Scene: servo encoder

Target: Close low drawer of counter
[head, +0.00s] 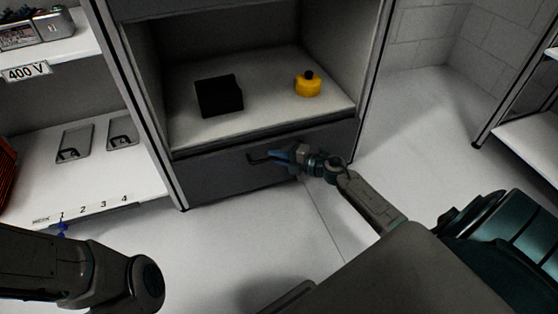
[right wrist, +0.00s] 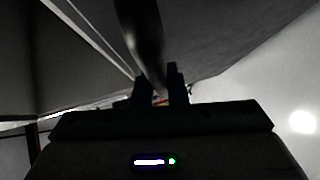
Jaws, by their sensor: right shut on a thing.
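The counter's low drawer (head: 225,175) has a dark grey front below the open shelf. It looks nearly flush with the counter frame; I cannot tell whether a small gap remains. Its dark handle (head: 258,158) is on the front, partly hidden by my right gripper (head: 282,154). That gripper is shut on the handle. In the right wrist view, the dark curved handle (right wrist: 141,35) runs down between the fingers of the gripper (right wrist: 160,85).
A black box (head: 219,96) and a yellow round object (head: 308,85) stand on the counter's open shelf (head: 265,118). A white shelf unit (head: 95,180) with metal plates and number labels is at left. Another rack (head: 530,135) stands at right. The pale floor (head: 225,235) before the drawer is clear.

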